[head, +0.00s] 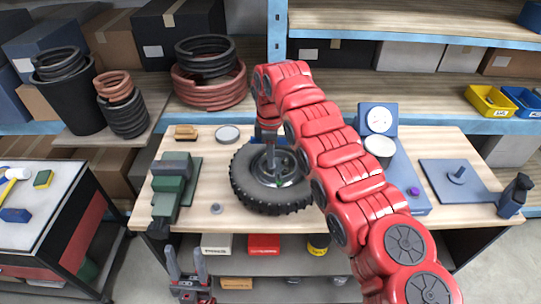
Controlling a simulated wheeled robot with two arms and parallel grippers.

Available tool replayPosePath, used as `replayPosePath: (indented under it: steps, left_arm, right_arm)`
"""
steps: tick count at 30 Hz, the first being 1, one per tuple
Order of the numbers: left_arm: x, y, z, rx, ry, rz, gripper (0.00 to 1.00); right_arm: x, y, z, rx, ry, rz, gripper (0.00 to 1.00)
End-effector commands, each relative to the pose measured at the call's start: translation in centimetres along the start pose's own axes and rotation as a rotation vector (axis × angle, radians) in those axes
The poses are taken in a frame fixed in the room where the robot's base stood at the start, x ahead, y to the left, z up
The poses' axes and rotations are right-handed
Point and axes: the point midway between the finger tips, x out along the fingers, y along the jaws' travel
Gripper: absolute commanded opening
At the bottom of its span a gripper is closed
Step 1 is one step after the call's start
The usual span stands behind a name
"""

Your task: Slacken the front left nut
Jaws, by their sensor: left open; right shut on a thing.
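A wheel with a black knobbly tyre (246,188) lies flat on the wooden bench, its grey hub (284,182) facing up. My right arm reaches in from the lower right, and my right gripper (269,138) points down over the hub. It is shut on a grey upright tool (271,160), whose lower end reaches down to the hub; I cannot tell whether it sits on a nut. The arm hides the wheel's right side, and the individual nuts are too small to make out. My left gripper (185,258) is open and empty, low in front of the bench.
A green vise (173,190) stands on the bench's left. A small grey disc (216,208) lies left of the tyre. A blue dial scale (378,120) and a grey-blue plate with a peg (450,180) are on the right. A side table (40,215) stands left.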

Motion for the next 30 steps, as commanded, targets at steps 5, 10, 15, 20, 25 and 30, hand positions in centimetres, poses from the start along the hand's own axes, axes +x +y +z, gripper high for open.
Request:
replayPosePath:
  steps: [5,10,15,20,25,30]
  left_arm:
    - [0.09,0.0,-0.01,0.0,0.0,0.0,0.5]
    - [0.3,-0.02,-0.05,0.0,0.0,0.0,0.5]
    - [0.26,-0.01,-0.04,0.0,0.0,0.0,0.5]
    - [0.2,-0.01,-0.04,0.0,0.0,0.0,0.5]
    - [-0.04,0.0,0.01,0.0,0.0,0.0,0.5]
    - [0.05,0.0,-0.01,0.0,0.0,0.0,0.5]
  right_arm:
    - [-0.11,0.04,0.09,-0.066,0.0,0.001,0.0]
    - [-0.06,0.01,0.04,-0.236,0.002,0.001,0.0]
    - [-0.02,0.02,0.04,-0.251,0.002,0.001,0.0]
    - [0.0,0.03,0.04,-0.25,0.002,0.002,0.0]
    - [0.02,0.04,0.06,-0.25,0.002,0.002,0.0]
    - [-0.05,0.04,0.06,-0.272,0.003,0.002,0.0]
